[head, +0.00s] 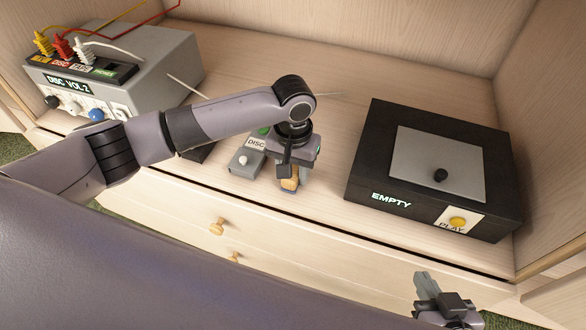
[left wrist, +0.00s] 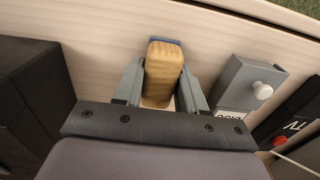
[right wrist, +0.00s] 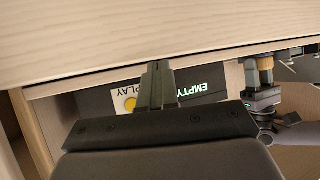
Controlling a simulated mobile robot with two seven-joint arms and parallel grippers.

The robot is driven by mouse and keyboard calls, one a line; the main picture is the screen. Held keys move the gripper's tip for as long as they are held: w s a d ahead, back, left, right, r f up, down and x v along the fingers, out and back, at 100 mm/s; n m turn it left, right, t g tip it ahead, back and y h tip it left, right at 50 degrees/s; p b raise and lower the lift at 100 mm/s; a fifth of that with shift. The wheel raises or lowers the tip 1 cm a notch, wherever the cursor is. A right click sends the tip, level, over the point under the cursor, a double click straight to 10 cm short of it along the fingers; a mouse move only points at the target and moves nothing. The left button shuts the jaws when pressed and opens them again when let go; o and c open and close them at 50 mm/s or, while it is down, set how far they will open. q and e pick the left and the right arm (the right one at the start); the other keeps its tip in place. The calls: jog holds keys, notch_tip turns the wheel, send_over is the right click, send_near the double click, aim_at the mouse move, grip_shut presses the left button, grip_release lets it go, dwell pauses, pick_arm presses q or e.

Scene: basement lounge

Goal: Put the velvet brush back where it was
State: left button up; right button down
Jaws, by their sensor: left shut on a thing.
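The velvet brush (left wrist: 162,75) is a pale wooden block with a blue strip along its far edge in the left wrist view. My left gripper (head: 290,184) is shut on it, with one finger on each side. In the head view the brush (head: 290,183) shows as a small tan piece between the fingers, close to the cabinet top near its front edge. I cannot tell whether it touches the surface. My right gripper (head: 422,284) is empty, its fingers together, in front of the cabinet; it also shows in the right wrist view (right wrist: 157,75).
A grey box with a white knob and a DISC label (head: 243,162) stands just left of the brush. A black player marked EMPTY (head: 360,178) stands to the right. A grey DISC VOL-2 unit (head: 150,68) with cables is at the back left. Wooden drawers (head: 170,212) are below.

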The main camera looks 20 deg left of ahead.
pick_arm(q)
jog(key=o, duration=0.9)
jog(key=shift+f, duration=0.1)
pick_arm(e)
jog(key=shift+d+f, duration=0.15)
pick_arm(q)
jog(key=shift+o, duration=0.2)
notch_tip(320, 180, up, 5)
jog(key=shift+r+p, duration=0.1)
jog(key=shift+p, duration=0.85)
notch_tip(320, 180, up, 7)
jog(key=p, duration=0.2)
pick_arm(e)
jog(key=d, duration=0.1)
jog(key=s+d+f, duration=0.1)
jog(key=s+d+m+g+h, duration=0.1)
jog(key=shift+f, duration=0.25)
jog(key=shift+a+r, duration=0.1)
